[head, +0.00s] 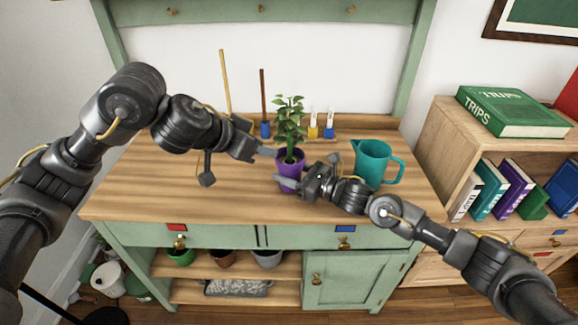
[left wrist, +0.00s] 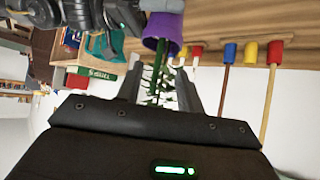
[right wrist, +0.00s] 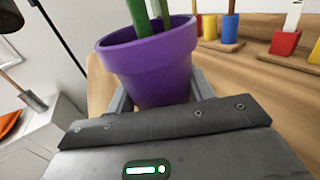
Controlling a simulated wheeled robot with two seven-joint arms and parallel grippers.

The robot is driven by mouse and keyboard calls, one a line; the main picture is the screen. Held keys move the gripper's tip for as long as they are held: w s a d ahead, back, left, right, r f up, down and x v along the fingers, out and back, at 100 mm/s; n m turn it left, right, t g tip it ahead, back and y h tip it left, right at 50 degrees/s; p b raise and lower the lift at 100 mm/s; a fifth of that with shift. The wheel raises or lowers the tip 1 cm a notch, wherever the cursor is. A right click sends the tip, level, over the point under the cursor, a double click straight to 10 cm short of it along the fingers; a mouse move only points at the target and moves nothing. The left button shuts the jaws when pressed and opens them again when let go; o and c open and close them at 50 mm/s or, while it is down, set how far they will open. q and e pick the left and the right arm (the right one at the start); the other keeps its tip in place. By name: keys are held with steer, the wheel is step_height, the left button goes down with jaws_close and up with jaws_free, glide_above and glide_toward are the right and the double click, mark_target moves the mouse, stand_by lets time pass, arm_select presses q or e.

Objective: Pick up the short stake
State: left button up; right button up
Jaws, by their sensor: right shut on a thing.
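Two upright stakes stand at the back of the wooden worktop. The shorter, reddish-brown stake (head: 263,92) is in a blue holder (head: 265,129); the taller, yellowish stake (head: 225,80) is left of it, its foot hidden behind my left arm. Both show in the left wrist view, the shorter one (left wrist: 224,90) and the taller one (left wrist: 267,100). My left gripper (head: 268,153) is open beside the plant (head: 289,120); in its wrist view, green stems show between the spread fingers. My right gripper (head: 288,181) is shut on the purple pot (right wrist: 150,65) holding the plant.
A teal jug (head: 372,162) stands right of the pot. Small tools stand in yellow and blue holders (head: 329,132) at the back. A bookshelf (head: 450,140) with books is at the right. The worktop's left part (head: 135,190) is clear.

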arm_select(q)
steer(key=s+d+f+n+g+h, duration=0.1)
steer(key=s+d+f+g, duration=0.1)
steer(key=s+d+f, duration=0.3)
steer(key=s+d+f+g+h, duration=0.1)
steer(key=s+d+f, duration=0.15)
steer(key=f, duration=0.55)
steer(key=s+d+r+n+t+h, duration=0.2)
steer(key=s+d+r+h, duration=0.4)
steer(key=d, duration=0.3)
steer(key=w+a+r+t+y, duration=0.1)
steer(key=w+a+t+y, duration=0.2)
steer(key=a, duration=0.4)
steer(key=w+a+r+n+t+y, duration=0.1)
steer(key=w+a+r+t+y, duration=0.1)
steer(key=w+a+t+y, duration=0.2)
steer(key=shift+a+t+y, duration=0.8)
steer(key=shift+a+t, duration=1)
steer(key=shift+a, duration=0.4)
